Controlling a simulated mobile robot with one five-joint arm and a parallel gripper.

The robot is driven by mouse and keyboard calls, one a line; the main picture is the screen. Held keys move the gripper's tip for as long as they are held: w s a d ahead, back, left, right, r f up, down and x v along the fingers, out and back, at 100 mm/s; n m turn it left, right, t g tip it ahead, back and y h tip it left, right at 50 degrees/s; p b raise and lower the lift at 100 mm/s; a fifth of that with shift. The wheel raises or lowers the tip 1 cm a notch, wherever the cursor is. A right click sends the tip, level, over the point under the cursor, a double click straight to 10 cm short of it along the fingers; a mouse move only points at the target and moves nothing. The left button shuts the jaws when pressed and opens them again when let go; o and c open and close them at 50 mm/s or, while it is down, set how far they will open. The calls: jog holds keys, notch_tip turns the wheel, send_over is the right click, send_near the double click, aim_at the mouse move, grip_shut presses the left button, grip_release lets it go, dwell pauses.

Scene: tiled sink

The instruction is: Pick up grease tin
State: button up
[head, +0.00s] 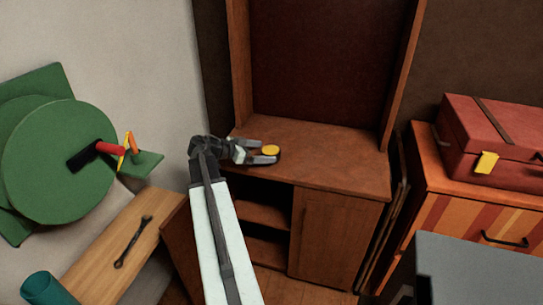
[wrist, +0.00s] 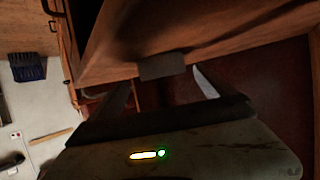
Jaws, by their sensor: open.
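The cabinet top (head: 335,160) is clear right of the tin, with upright side posts and a back panel behind. A red case (head: 490,135) sits on an orange chest at right. A wrench (head: 133,242) lies on a bench at left, beside green round shapes (head: 60,160).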

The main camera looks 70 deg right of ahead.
aim_at(269, 151)
jog(key=b+x, duration=0.1)
jog(key=x, duration=0.3)
jog(key=shift+d, duration=0.3)
jog(key=c, duration=1.9)
